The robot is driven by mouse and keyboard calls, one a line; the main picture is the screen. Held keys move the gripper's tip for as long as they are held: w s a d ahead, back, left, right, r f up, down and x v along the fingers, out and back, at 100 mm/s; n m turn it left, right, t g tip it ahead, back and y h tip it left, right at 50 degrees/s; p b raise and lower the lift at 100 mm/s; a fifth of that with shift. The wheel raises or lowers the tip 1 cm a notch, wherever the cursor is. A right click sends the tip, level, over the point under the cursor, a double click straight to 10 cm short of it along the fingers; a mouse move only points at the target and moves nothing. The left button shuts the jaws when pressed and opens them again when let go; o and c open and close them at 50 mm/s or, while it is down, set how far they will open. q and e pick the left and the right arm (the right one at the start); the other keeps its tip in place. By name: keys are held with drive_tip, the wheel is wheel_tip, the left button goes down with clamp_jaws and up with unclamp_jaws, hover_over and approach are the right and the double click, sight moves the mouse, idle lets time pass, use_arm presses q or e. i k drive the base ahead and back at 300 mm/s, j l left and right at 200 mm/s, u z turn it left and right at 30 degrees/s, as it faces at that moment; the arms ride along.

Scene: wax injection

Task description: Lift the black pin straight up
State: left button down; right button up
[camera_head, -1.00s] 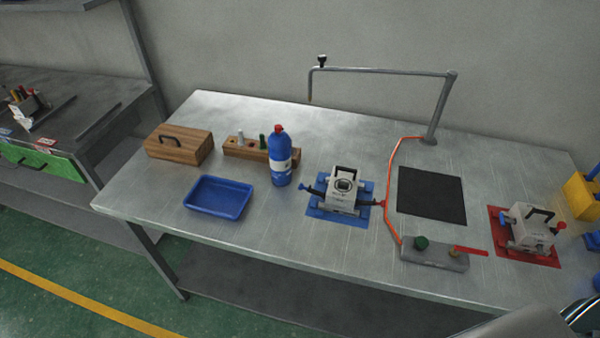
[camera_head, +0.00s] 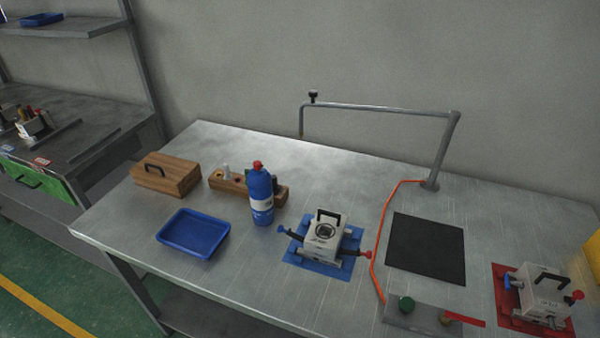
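A small black pin-like knob (camera_head: 313,96) stands upright on top of the left end of the bent grey pipe (camera_head: 380,109), above the pipe's downturned tip. Which part the task calls the black pin is not certain. A wooden block (camera_head: 217,183) also holds a white peg (camera_head: 226,172) and a dark peg (camera_head: 275,183), the latter partly hidden by the blue bottle (camera_head: 260,190). Neither of my grippers is in view.
A blue tray (camera_head: 195,235) and wooden box (camera_head: 166,174) stand at left. White moulds sit on a blue mat (camera_head: 337,271) and a red mat (camera_head: 506,318). A black mat (camera_head: 427,248), orange hose (camera_head: 375,260) and valve block (camera_head: 398,319) lie between. The bench front-left is clear.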

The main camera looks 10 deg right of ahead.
sight(276, 189)
drive_tip(key=l, duration=0.25)
drive_tip(key=j+z, duration=0.5)
drive_tip(key=k+j+z, duration=0.1)
drive_tip(key=j+z, duration=0.35)
drive_tip(key=k+j+z, duration=0.2)
drive_tip(key=j+z, duration=0.3)
